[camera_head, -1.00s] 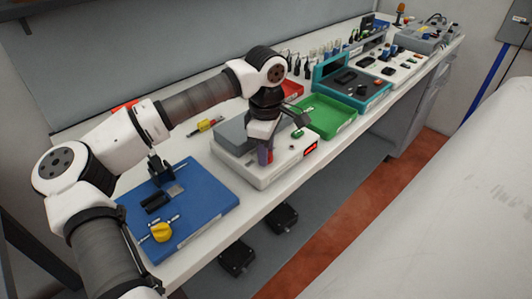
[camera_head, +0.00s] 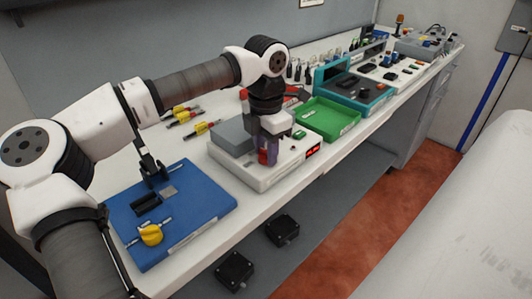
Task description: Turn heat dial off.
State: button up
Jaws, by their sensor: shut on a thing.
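The white heater unit (camera_head: 262,182) stands on the bench, with a grey block on top, a green button (camera_head: 299,134) and a lit red display (camera_head: 313,150) on its right side. My gripper (camera_head: 267,156) points down at the front part of this unit. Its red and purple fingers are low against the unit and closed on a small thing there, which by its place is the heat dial. The fingers hide the dial, so its angle and marks cannot be read.
A blue board (camera_head: 205,215) with a yellow knob (camera_head: 151,235) lies at the left front. A green tray (camera_head: 327,118) stands right of the unit, a teal-framed station (camera_head: 360,92) behind it. Yellow-handled tools (camera_head: 182,114) lie at the back.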

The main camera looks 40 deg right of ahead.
aim_at(266, 151)
jog(key=n+b, duration=0.1)
jog(key=n, duration=0.4)
jog(key=shift+n+b, duration=0.3)
jog(key=shift+b, duration=0.1)
jog(key=n+b, duration=0.1)
jog(key=n, duration=0.3)
jog(key=shift+n, duration=0.4)
jog(key=o, duration=1)
jog(key=shift+c, duration=0.2)
jog(key=shift+r, duration=0.1)
notch_tip(266, 151, up, 14)
jog(key=shift+f, duration=0.2)
